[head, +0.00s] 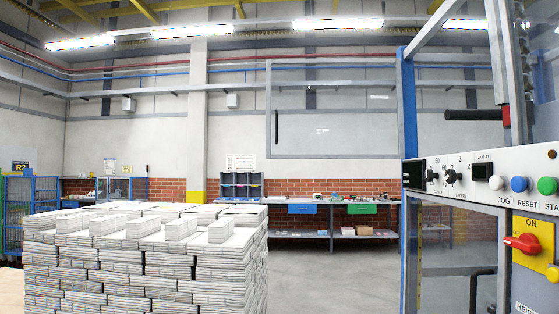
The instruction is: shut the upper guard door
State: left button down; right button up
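The upper guard door (335,112) is a clear panel in a thin grey frame. It stands open, swung out to the left of the machine's blue post (407,105). A black upright handle (277,127) is near its left edge. The wall shows through the panel. The machine's upper opening, right of the blue post, looks uncovered by this panel. Below it is a white control panel (470,175) with knobs and coloured buttons. Neither of my grippers is in view.
A tall stack of newspaper bundles (150,255) fills the lower left. A red switch on a yellow plate (533,262) and a lower clear door (455,270) are at the right. A workbench (345,235) stands at the back wall. Grey floor (320,285) between looks clear.

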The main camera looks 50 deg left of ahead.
aim_at(401, 155)
jog(key=i+j, duration=0.15)
jog(key=j, duration=0.25)
jog(key=i+j, duration=0.15)
jog(key=j, duration=0.2)
jog(key=i+j+z, duration=0.1)
jog(key=j, duration=0.3)
jog(key=i+j, duration=0.2)
jog(key=j, duration=0.2)
jog(key=i+j, duration=0.15)
jog(key=j, duration=0.2)
